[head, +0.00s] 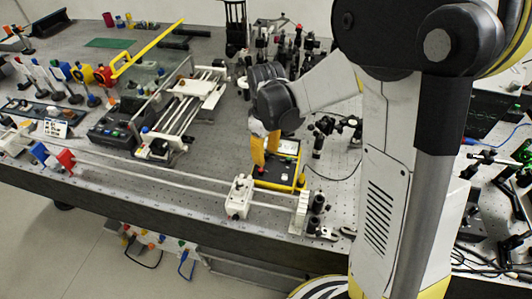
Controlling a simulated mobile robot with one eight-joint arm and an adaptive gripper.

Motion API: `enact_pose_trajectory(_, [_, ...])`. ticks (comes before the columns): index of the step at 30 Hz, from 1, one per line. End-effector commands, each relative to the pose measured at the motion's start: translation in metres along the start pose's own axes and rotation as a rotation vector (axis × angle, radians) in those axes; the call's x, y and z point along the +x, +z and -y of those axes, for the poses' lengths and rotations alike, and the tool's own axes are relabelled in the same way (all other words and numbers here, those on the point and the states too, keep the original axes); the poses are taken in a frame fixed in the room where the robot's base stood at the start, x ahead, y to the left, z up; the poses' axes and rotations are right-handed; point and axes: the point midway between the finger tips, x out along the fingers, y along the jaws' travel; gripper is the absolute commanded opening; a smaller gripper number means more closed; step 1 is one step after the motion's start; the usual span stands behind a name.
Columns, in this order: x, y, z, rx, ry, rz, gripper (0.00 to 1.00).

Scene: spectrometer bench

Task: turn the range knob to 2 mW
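A dark meter with a yellow border (283,172) lies on the bench near its front edge, in the middle of the head view. A small lit screen (289,147) shows at its far end, too small to read. My gripper (262,165) points down with yellow fingers over the left part of the meter. I cannot tell whether the fingertips touch it or how far apart they are. I cannot make out the range knob or its setting; the fingers cover part of the meter's face.
A white block (239,197) on a long rail stands just in front of the meter. Dark posts (316,205) stand to the front right. A rail stage (185,110) is on the left, and optics mounts crowd the back. Some bare bench (215,150) lies left of my gripper.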

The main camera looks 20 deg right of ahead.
Motion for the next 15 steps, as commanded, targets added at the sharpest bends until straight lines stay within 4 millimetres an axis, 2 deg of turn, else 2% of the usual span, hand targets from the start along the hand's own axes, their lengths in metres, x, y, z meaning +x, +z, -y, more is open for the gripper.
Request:
enact_pose_trajectory(8, [-0.007,0.0,0.0,0.0,0.0,0.0,0.38])
enact_pose_trajectory(11, [-0.022,0.0,0.0,0.0,0.0,0.0,0.38])
enact_pose_trajectory(15, [-0.054,0.001,0.0,0.0,0.0,0.0,0.38])
